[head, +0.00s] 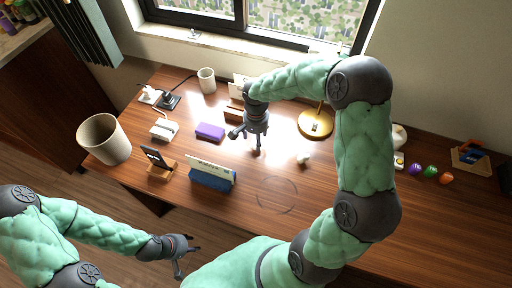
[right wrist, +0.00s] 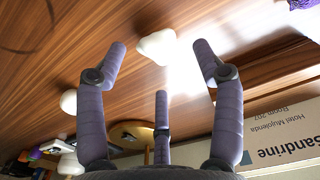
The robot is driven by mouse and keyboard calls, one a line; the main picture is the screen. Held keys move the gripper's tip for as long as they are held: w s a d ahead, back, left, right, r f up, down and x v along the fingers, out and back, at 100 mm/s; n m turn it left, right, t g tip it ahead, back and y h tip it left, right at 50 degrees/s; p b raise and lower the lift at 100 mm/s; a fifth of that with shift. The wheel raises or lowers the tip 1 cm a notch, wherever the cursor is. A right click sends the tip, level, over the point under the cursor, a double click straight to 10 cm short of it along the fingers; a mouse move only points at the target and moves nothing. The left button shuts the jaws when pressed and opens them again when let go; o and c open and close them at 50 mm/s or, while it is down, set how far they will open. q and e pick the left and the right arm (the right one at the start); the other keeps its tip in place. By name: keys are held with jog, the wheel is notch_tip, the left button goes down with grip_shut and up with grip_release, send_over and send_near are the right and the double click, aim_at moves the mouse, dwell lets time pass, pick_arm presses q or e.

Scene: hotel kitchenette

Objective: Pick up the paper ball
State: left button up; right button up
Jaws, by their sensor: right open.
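In the right wrist view the paper ball (right wrist: 157,47) lies beyond the fingertips, between the two outer fingers and touching neither as far as I can see. My right gripper (head: 246,140) is open and empty above the desk; its spread fingers show in the right wrist view (right wrist: 159,62). My left gripper (head: 186,258) is open and empty, low in front of the desk, away from the ball.
A bin (head: 104,140) stands at the left. The desk's front middle is clear.

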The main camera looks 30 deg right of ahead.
notch_tip(320, 180, down, 2)
jog(key=shift+f, duration=0.1)
jog(key=c, duration=0.8)
notch_tip(320, 180, up, 10)
jog(key=p, duration=0.3)
